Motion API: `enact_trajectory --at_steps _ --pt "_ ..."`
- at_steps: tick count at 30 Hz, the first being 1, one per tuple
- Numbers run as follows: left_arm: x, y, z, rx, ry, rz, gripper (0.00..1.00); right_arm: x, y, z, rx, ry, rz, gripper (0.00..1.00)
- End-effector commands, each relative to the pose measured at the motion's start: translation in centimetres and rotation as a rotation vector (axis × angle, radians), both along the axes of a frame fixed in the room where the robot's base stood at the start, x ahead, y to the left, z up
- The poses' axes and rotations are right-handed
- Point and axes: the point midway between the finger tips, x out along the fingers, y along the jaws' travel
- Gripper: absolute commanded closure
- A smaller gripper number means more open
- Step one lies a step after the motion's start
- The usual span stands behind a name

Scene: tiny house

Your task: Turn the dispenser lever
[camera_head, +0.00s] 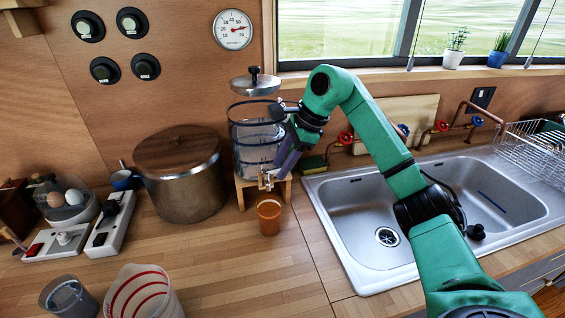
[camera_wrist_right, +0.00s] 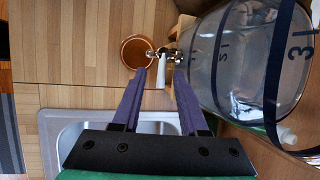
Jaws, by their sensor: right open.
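The glass dispenser (camera_head: 252,135) stands on a wooden stand beside the sink, with a metal tap (camera_head: 265,180) low on its front. In the right wrist view, the dispenser (camera_wrist_right: 235,62) fills the upper right, and its pale lever (camera_wrist_right: 161,78) sticks out from the tap (camera_wrist_right: 172,56). My right gripper (camera_head: 274,174) reaches down in front of the dispenser. Its purple fingers are open, one on each side of the lever in the right wrist view (camera_wrist_right: 159,74); I cannot tell if they touch it. An orange cup (camera_head: 269,214) stands below the tap. My left gripper is not in view.
A large lidded pot (camera_head: 182,180) stands left of the dispenser. The sink (camera_head: 360,205) is to the right, with red and blue valves behind it. A red-striped measuring cup (camera_head: 140,293) stands at the front left. The counter's front middle is clear.

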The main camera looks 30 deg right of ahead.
Motion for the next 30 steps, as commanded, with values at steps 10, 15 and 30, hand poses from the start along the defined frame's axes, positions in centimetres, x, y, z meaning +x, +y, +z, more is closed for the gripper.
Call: enact_trajectory --at_steps 10,15,30 --pt "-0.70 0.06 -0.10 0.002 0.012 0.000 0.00 -0.01 -0.01 0.02 0.000 0.000 0.000 1.00" --pt "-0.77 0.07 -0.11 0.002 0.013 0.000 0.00 -0.02 -0.01 0.04 0.000 -0.001 -0.004 1.00" --pt "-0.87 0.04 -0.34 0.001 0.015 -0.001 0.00 -0.78 0.34 0.09 -0.003 -0.003 -0.232 1.00"
